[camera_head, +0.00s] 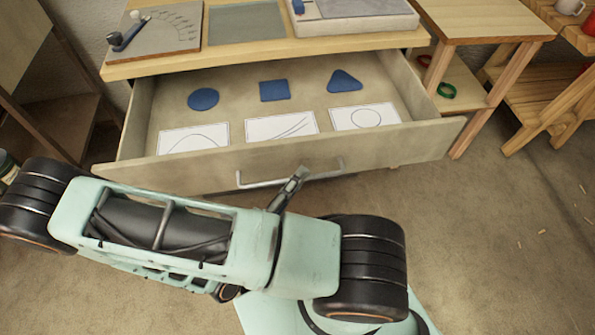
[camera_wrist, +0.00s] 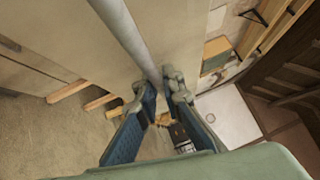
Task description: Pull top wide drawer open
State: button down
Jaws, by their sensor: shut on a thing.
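The top wide drawer (camera_head: 215,168) stands well open below the wooden top, with its inside in view. Its silver bar handle (camera_head: 260,183) runs along the middle of the front; it also shows as a grey bar in the wrist view (camera_wrist: 127,35). My gripper (camera_head: 299,174) is at the right part of the handle, shut on it. In the wrist view the fingertips (camera_wrist: 158,83) close around the bar's near end. In the drawer lie a blue circle (camera_head: 203,99), a blue square (camera_head: 274,90), a blue triangle (camera_head: 344,81) and white cards with drawn lines (camera_head: 282,126).
The wooden top (camera_head: 270,53) carries a board with a dark tool (camera_head: 131,35), a grey panel (camera_head: 246,22) and a pale box (camera_head: 355,20). A wooden table (camera_head: 480,18) with a green ring (camera_head: 446,90) below stands to the right. The floor (camera_head: 500,230) at the right is mostly clear.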

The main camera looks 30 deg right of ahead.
jog(key=c, duration=2.1)
grip_release()
jog(key=v, duration=1.2)
jog(key=shift+s+r, duration=0.1)
